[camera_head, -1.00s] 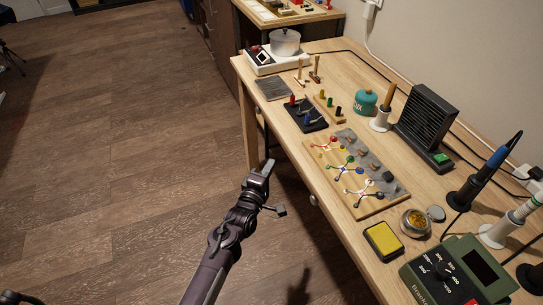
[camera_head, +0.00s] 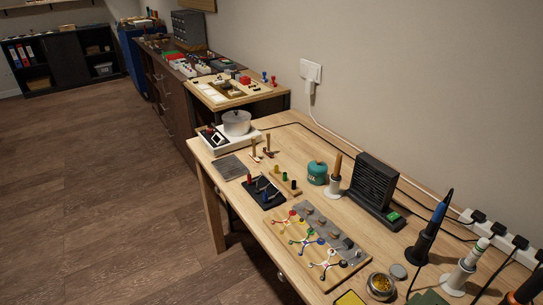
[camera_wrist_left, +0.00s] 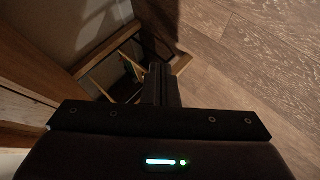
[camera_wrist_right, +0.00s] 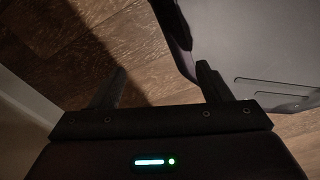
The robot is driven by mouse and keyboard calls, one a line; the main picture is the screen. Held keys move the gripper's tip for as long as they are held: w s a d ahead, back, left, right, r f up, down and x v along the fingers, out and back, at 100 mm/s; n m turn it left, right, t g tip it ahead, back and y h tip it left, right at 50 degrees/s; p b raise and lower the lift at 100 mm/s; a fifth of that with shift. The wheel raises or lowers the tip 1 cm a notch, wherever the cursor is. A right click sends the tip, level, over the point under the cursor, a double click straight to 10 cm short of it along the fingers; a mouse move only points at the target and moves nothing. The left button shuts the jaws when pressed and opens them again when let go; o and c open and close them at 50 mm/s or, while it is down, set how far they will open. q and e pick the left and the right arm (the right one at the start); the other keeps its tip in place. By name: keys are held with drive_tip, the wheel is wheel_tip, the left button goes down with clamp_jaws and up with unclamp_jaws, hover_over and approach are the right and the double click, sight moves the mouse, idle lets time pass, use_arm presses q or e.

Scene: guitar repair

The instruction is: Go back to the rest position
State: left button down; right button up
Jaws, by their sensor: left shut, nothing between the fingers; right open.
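Neither gripper shows in the head view. My left gripper (camera_wrist_left: 160,86) shows in the left wrist view with its two fingers together and nothing between them. Below it are the wooden floor and what look like the legs and underside of wooden furniture. My right gripper (camera_wrist_right: 163,88) shows in the right wrist view with its fingers wide apart and empty. Wooden floor lies below it, and a grey panel-like body, perhaps part of my own base, is close to its right finger.
A power strip (camera_head: 495,240) lies by the wall. The floor (camera_head: 90,190) at left is clear.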

use_arm(q)
drive_tip(key=s+a+f+m+g+y+p, duration=0.1)
drive_tip(key=s+a+f+m+g, duration=0.2)
drive_tip(key=s, duration=0.7)
drive_tip(key=s+a+f+m+g+y+p, duration=0.1)
drive_tip(key=s+a+f+m+g, duration=0.2)
drive_tip(key=s, duration=0.8)
drive_tip(key=s+a+f+m+g+y+p, duration=0.1)
drive_tip(key=s+a+f+m+g+p, duration=0.1)
drive_tip(key=s+f, duration=0.5)
drive_tip(key=s+a+m+g, duration=0.1)
drive_tip(key=s+a+m, duration=0.1)
drive_tip(key=s, duration=0.2)
drive_tip(key=shift+a, duration=0.2)
use_arm(e)
drive_tip(key=s+r, duration=0.1)
drive_tip(key=s, duration=0.1)
drive_tip(key=s+r, duration=0.2)
drive_tip(key=shift+d, duration=0.4)
